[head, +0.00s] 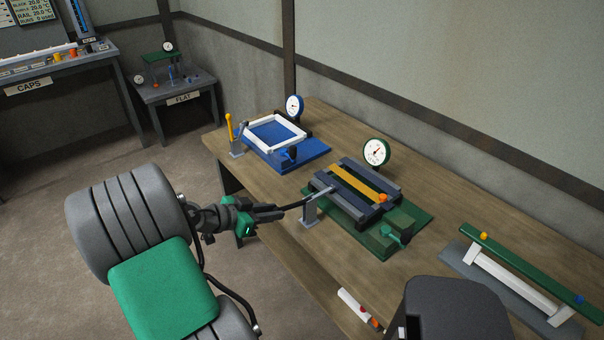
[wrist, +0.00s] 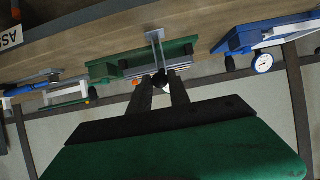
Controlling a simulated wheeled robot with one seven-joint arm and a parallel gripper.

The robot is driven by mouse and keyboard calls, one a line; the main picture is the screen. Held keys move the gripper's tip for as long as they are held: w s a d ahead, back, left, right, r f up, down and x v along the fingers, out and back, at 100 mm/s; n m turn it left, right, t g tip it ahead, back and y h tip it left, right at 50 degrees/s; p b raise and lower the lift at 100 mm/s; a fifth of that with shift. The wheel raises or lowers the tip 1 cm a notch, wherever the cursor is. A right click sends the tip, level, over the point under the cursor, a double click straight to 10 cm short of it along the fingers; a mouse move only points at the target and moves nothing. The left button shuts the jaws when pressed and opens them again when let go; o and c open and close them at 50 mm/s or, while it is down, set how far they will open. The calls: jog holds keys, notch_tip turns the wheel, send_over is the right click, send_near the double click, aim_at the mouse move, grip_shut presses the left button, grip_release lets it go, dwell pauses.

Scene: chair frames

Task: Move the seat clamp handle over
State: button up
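The green fixture (head: 411,243) stands on the bench and holds a dark frame (head: 354,203) with a yellow bar (head: 358,184) across it. At its left side stands a grey post (head: 310,214) with a pale lever arm (head: 325,189) lying toward the frame. My gripper (head: 308,202) is at this post, reaching in from the left. In the wrist view its two dark fingers (wrist: 161,76) stand apart, with a small dark round thing (wrist: 160,80) between their tips. I cannot tell whether they touch it. The post or lever (wrist: 157,46) shows beyond the tips as a grey bar.
A blue fixture (head: 306,153) with a white frame (head: 267,120) and an upright yellow-handled lever (head: 230,126) stands farther left. A green gauge (head: 376,152) stands behind the green fixture. A long green rail (head: 520,262) lies at the right. Bare bench lies between the fixtures.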

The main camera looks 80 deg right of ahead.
aim_at(281, 208)
grip_shut()
jog(key=shift+s+d+r+p, duration=0.15)
jog(key=shift+r+p, duration=0.05)
jog(key=shift+r, duration=0.35)
jog(key=shift+s+d+r+p, duration=0.1)
jog(key=shift+d+r+p, duration=0.1)
jog(key=shift+r, duration=0.3)
jog(key=shift+s+d+r+p, duration=0.15)
jog(key=shift+r+p, duration=0.05)
jog(key=shift+r, duration=0.35)
jog(key=shift+d+r, duration=0.1)
jog(key=shift+r, duration=0.05)
jog(key=shift+s+d+r+p, duration=0.2)
jog(key=shift+s+d+r, duration=0.15)
jog(key=shift+r, duration=0.2)
jog(key=shift+s+d+r+p, duration=0.2)
jog(key=shift+s+d+r, duration=0.1)
jog(key=shift+r, duration=0.2)
jog(key=shift+d+r, duration=0.1)
jog(key=shift+s, duration=0.1)
